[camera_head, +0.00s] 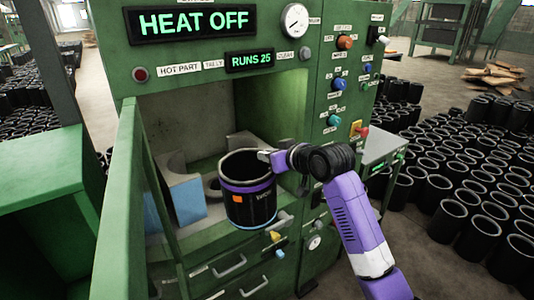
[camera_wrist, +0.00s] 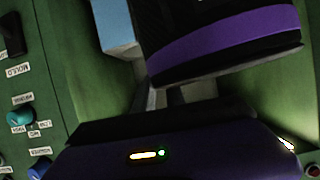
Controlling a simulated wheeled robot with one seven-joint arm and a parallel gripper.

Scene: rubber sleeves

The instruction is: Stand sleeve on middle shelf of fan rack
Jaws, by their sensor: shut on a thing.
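A black sleeve (camera_head: 248,205) with a purple band and a small orange mark hangs upright, open end up, in front of the machine's open chamber. My gripper (camera_head: 272,158) is shut on the sleeve's upper right wall. In the wrist view the sleeve (camera_wrist: 225,45) fills the upper right, and the fingers of my gripper (camera_wrist: 180,92) meet its edge. A fan rack is not clearly identifiable; a green shelved frame (camera_head: 445,32) stands far off at the upper right, and I cannot tell whether it is the rack.
The green machine (camera_head: 215,88) reads HEAT OFF and RUNS 25. Its door (camera_head: 118,205) stands open at left; a blue-grey block (camera_head: 184,195) sits inside. Many black sleeves (camera_head: 455,180) crowd the floor at right. A green cabinet (camera_head: 35,165) stands at left.

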